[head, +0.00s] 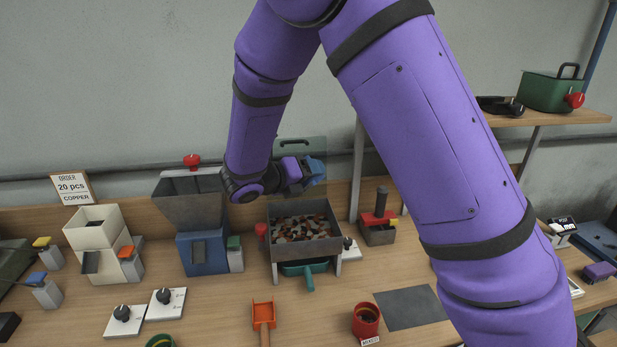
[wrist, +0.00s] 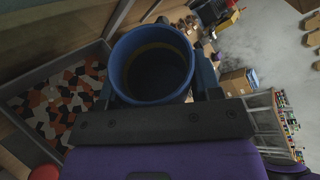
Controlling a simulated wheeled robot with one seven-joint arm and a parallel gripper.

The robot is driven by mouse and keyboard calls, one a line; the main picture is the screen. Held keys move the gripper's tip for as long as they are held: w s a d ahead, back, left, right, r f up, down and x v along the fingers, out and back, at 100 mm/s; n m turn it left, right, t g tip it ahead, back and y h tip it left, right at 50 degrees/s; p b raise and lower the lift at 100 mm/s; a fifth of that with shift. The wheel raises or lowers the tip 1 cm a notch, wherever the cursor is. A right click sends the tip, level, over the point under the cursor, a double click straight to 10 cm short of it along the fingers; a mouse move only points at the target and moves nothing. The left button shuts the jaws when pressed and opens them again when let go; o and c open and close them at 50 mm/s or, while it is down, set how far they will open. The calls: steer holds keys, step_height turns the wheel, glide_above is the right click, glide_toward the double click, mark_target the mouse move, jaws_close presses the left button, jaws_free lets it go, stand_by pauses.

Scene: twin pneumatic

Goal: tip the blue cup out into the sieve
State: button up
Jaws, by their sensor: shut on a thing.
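The blue cup (head: 316,170) is held in my gripper (head: 303,173), above the back of the sieve. In the wrist view the blue cup (wrist: 152,64) shows its round mouth, with a dark inside and a yellowish band below the rim; I see no pieces in it. My gripper's fingers (wrist: 152,92) are shut on either side of it. The sieve (head: 273,238) is a grey box on legs holding many orange, white and dark flakes. In the wrist view the sieve (wrist: 98,50) lies at the left with flakes spread in it.
A green tray (head: 306,268) sits under the sieve. A grey hopper on a blue base (head: 202,253) stands to the left. A small box with a red-topped press (head: 378,228) stands to the right. An orange scoop (head: 263,315) and a red cup (head: 366,320) are in front.

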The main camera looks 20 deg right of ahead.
steer(key=m, duration=0.1)
steer(key=m+t+y, duration=0.1)
steer(key=m, duration=0.1)
steer(key=shift+r+t+y, duration=0.3)
steer(key=shift+r, duration=0.05)
steer(key=m+t, duration=0.1)
steer(key=m, duration=0.1)
steer(key=m+y, duration=0.1)
steer(key=shift+r+m+t+y, duration=0.3)
steer(key=shift+m+t, duration=0.1)
